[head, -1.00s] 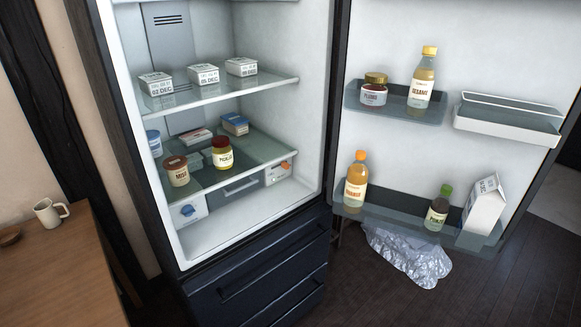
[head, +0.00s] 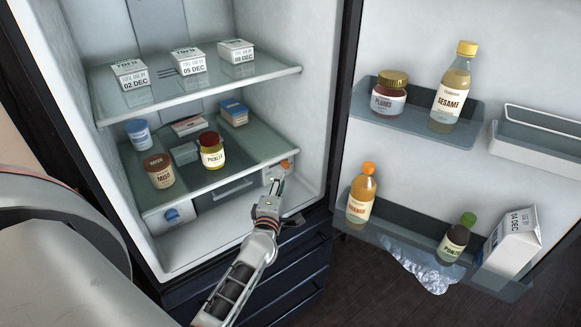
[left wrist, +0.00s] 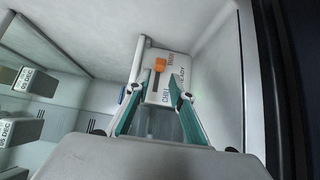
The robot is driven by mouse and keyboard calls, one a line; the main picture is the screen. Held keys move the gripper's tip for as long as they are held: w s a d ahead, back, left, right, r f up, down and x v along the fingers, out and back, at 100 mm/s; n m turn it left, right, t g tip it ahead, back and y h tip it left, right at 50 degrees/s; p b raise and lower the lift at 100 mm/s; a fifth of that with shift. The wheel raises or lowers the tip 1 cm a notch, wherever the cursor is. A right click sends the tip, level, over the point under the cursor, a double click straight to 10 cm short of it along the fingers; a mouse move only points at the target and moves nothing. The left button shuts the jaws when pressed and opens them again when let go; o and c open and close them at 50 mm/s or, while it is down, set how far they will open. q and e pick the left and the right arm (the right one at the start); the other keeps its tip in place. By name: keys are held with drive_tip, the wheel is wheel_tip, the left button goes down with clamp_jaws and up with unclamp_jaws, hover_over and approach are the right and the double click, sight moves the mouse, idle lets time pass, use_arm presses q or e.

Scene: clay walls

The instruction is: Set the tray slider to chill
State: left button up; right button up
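The tray slider is an orange knob (left wrist: 159,66) on a pale panel (left wrist: 178,65) with a dark slot. In the left wrist view the knob sits at the slot's upper end, away from the lettering that reads like CHILL near the lower end. The knob also shows in the head view (head: 284,164), at the right front of the fridge's lower shelf. My left gripper (head: 278,186) is just in front of and below the panel. In the left wrist view its two teal fingers (left wrist: 156,88) are apart, with nothing between them, pointing at the panel. My right gripper is out of view.
A glass shelf (head: 225,177) above the panel holds a miso jar (head: 160,171), a pickle jar (head: 212,152) and boxes. A blue dial (head: 172,215) is at the left. The open door at the right holds bottles, including an orange-capped one (head: 361,195), and a carton (head: 512,240).

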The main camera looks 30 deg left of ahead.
sight(284, 167)
use_arm(q)
drive_tip(key=x, duration=0.5)
drive_tip(key=shift+b, duration=0.4)
drive_tip(key=shift+w+a, duration=0.2)
drive_tip(key=shift+w, duration=0.35)
clamp_jaws()
drive_tip(key=shift+s+a+r+p, duration=0.1)
drive_tip(key=shift+s+a+p, duration=0.25)
drive_tip(key=shift+s, duration=0.4)
drive_tip(key=shift+s+a+p, duration=0.3)
drive_tip(key=shift+s, duration=0.4)
drive_tip(key=shift+f, duration=0.2)
